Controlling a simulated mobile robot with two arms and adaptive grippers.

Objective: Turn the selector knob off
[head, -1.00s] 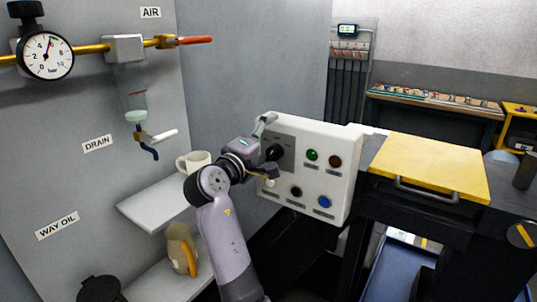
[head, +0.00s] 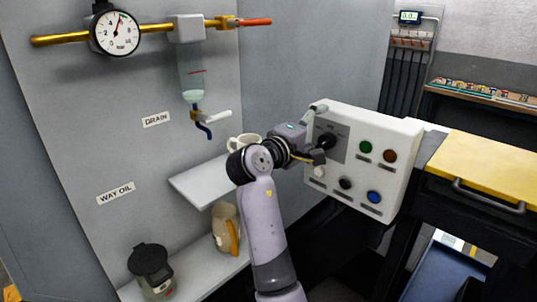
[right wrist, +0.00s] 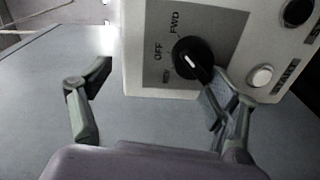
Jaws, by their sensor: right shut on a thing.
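The black selector knob (head: 327,141) sits on a grey plate (head: 342,128) at the left of the white control panel (head: 400,133). In the right wrist view the knob (right wrist: 190,58) carries a white mark, beside the labels OFF and FWD and a smaller, blurred one. I cannot tell exactly which label it points to. My right gripper (head: 318,134) is at the knob; in the right wrist view one finger of the gripper (right wrist: 155,98) lies against the knob's lower right side. The other finger appears apart on the left. My left gripper is not in view.
The panel also has green (head: 365,147), brown-red (head: 390,156), blue (head: 373,197), black and white buttons close by. A white cup (head: 243,141) stands on a shelf (head: 195,185) left of my arm. A jug (head: 226,228) stands below. A yellow board (head: 485,165) lies at right.

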